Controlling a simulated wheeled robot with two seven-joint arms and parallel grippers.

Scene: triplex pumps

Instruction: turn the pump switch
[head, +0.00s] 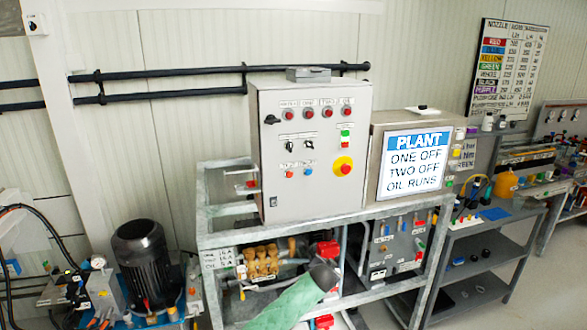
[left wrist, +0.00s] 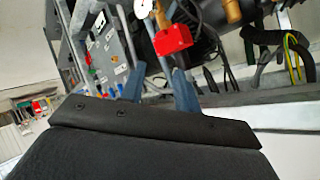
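A grey control box (head: 314,150) stands upright on the metal frame. Its front has a row of red lamps (head: 308,113) on top. Below them are two small black rotary switches (head: 290,143), then red and blue buttons (head: 290,173). A red emergency knob on yellow (head: 343,167) is at lower right. The labels are too small to read, so I cannot tell which is the pump switch. My left gripper (left wrist: 158,82) shows in its wrist view with two blue-grey fingers apart and nothing visible between them. My right gripper is not in view.
The metal frame (head: 212,240) holds brass pump parts (head: 261,262) and red fittings below the box. A red block (left wrist: 173,39) and a gauge (left wrist: 144,8) are near my left fingers. A blue-and-white sign (head: 415,160) stands right of the box. A black motor (head: 143,262) is at left.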

